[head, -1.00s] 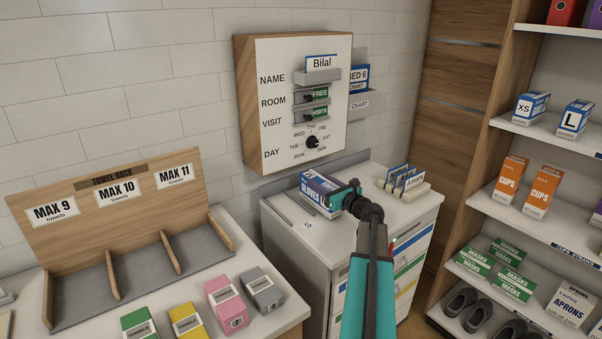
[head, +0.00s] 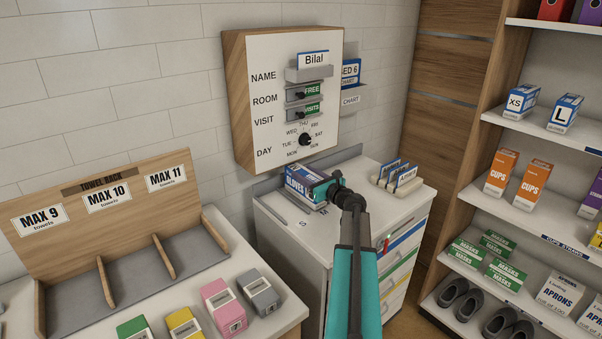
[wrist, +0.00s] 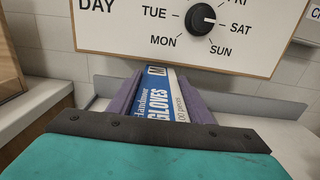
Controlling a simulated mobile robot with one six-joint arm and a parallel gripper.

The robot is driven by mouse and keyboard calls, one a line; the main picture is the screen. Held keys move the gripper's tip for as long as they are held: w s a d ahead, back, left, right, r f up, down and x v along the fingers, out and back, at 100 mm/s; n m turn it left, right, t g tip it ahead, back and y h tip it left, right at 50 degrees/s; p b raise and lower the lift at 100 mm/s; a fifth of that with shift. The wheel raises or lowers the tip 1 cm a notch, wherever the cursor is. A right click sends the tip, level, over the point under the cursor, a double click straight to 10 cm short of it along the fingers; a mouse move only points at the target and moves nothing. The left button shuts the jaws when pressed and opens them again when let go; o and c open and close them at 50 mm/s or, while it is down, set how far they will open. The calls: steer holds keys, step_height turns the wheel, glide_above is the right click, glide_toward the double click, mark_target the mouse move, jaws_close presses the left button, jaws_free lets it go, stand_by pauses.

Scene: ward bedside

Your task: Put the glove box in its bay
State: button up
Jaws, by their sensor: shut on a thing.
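The glove box (head: 299,178) is white and blue, at the back of the white cabinet top (head: 285,213) under the wall board. In the wrist view the glove box (wrist: 166,100) reads "GLOVES" with an "M" at its far end. My gripper (head: 318,188) is shut on it, with the purple pads against both its sides. I cannot tell whether the box rests on the cabinet or is just above it. On the upper right shelf stand an "XS" glove box (head: 521,101) and an "L" glove box (head: 565,113), with a narrow gap between them.
The wall board (head: 290,95) with a dial hangs close above the box. A card holder (head: 398,178) stands to the right on the cabinet. The towel rack (head: 110,235) and several coloured boxes are on the left counter. Lower shelves hold orange cups boxes (head: 502,172) and green masks boxes.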

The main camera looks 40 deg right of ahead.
steer(key=shift+w, duration=0.2)
steer(key=shift+s+f, duration=0.1)
steer(key=shift+f, duration=0.05)
steer(key=shift+a, duration=0.15)
steer(key=shift+f, duration=0.25)
steer(key=o, duration=1.5)
steer(key=shift+r, duration=0.2)
